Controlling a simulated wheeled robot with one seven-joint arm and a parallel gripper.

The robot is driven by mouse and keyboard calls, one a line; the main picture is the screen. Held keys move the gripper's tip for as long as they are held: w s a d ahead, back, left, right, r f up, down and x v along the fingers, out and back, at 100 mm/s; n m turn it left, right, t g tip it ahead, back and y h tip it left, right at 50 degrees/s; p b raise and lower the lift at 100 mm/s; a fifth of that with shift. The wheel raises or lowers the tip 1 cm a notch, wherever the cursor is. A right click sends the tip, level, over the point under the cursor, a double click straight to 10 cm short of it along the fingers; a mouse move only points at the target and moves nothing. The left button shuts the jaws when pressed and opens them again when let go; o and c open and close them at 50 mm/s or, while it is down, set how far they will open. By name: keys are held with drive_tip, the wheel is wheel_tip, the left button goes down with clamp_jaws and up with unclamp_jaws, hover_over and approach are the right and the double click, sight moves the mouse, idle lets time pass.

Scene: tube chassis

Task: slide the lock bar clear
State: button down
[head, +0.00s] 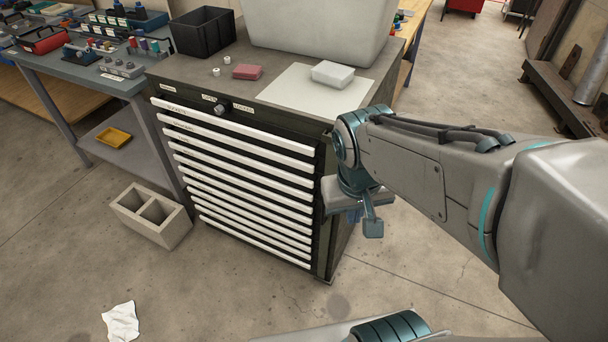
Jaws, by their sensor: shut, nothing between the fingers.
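The dark drawer cabinet (335,240) has a stack of white-fronted drawers (245,185), all closed. A round knob (220,108) sits on the dark strip above them, between small labels that seem to read OPEN and LOCKED. A dark upright strip (322,200) runs down the right edge of the front; I cannot tell whether this or the knob's slide is the lock bar. My gripper (372,228) is small in view below my wrist, beside the cabinet's right front edge. It looks shut and empty, well apart from the knob. My wrist partly hides the cabinet's right side.
On the cabinet top are a black bin (203,32), a large pale tub (320,25), a red block (247,72) and a white box (332,73). A concrete block (152,216) stands on the floor at left. The floor before the drawers is mostly clear.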

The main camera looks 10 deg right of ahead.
drive_tip(key=w+d+f+n+h+b, duration=0.15)
drive_tip(key=w+f+h+b, duration=0.3)
drive_tip(key=f, duration=0.45)
drive_tip(key=w+f+n+h+b, duration=0.2)
drive_tip(key=w+f+h+b, duration=0.3)
drive_tip(key=f, duration=0.5)
drive_tip(key=w+a+f+n+t+b, duration=0.7)
drive_tip(key=w+a+f+t+b, duration=0.1)
drive_tip(key=a+f+t, duration=0.4)
drive_tip(key=shift+w+a+h, duration=0.45)
drive_tip(key=shift+w+a, duration=0.1)
drive_tip(key=shift+a, duration=0.1)
drive_tip(key=w+d+b, duration=0.1)
drive_tip(key=w+d, duration=0.5)
drive_tip(key=d, duration=0.4)
